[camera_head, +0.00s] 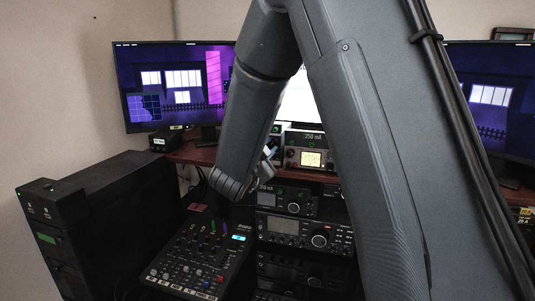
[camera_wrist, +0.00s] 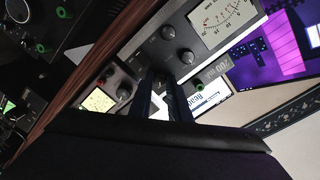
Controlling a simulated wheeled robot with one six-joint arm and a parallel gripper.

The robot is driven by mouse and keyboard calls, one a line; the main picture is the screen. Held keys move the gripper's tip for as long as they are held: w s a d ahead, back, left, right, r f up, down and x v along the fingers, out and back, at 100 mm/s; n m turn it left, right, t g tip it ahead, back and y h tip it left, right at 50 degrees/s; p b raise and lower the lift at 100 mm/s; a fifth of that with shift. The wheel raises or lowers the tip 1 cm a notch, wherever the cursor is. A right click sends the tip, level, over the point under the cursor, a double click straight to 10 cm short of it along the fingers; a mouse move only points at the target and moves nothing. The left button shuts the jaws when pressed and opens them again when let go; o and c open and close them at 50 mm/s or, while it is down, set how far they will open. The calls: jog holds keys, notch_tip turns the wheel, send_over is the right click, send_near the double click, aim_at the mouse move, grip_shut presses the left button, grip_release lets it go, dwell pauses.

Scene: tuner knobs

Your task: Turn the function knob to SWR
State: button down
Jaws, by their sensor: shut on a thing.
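In the wrist view a grey panel with a large needle meter (camera_wrist: 228,18) lies at a slant, with two dark round knobs, an upper knob (camera_wrist: 168,32) and a lower knob (camera_wrist: 187,57), beside it. My gripper (camera_wrist: 160,78) reaches up to this panel, its dark fingers close together. It is shut on a small knob at the panel's edge, mostly hidden between the fingertips. I cannot read the knob's pointer or the SWR mark. In the head view my gripper (camera_head: 268,157) is partly hidden at the shelf instruments, left of a yellow-lit meter (camera_head: 311,158).
A second instrument with a yellow-lit meter (camera_wrist: 98,101) and a dark knob (camera_wrist: 124,91) stands close beside the fingers. A green jack (camera_wrist: 198,86) is on the other side. A wooden shelf edge (camera_wrist: 103,58) runs nearby. In the head view a mixer (camera_head: 190,262) stands below.

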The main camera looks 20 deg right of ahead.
dwell(0.3)
jog(key=c, duration=1.7)
grip_release()
jog(key=shift+o, duration=0.2)
jog(key=b+v, duration=0.2)
jog(key=v, duration=0.6)
